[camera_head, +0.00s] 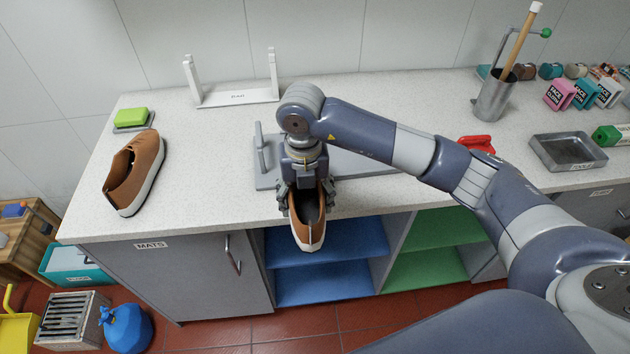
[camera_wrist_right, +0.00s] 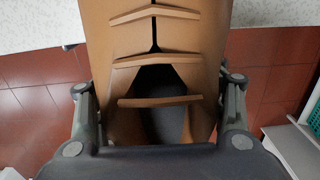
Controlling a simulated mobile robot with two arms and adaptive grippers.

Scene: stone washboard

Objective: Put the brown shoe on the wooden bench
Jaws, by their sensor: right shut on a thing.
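My right gripper (camera_head: 307,190) is shut on a brown shoe (camera_head: 308,228) with a pale sole, at the counter's front edge. The shoe's toe points down and out over the edge, above the open blue shelves. In the right wrist view, the brown shoe (camera_wrist_right: 155,50) fills the middle between the two fingers (camera_wrist_right: 155,122). A second brown shoe (camera_head: 135,172) lies on the counter at the left, apart from the gripper. A wooden piece of furniture (camera_head: 38,228), which looks like the bench, stands at the far left, partly cut off. My left gripper is not in view.
A grey board (camera_head: 265,178) lies behind the gripper on the speckled counter (camera_head: 215,170). A white rack (camera_head: 235,97), a green sponge (camera_head: 130,115) and a metal cup (camera_head: 492,97) stand farther back. A teal bin (camera_head: 75,268), crate (camera_head: 75,318) and blue bag (camera_head: 127,328) stand on the floor.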

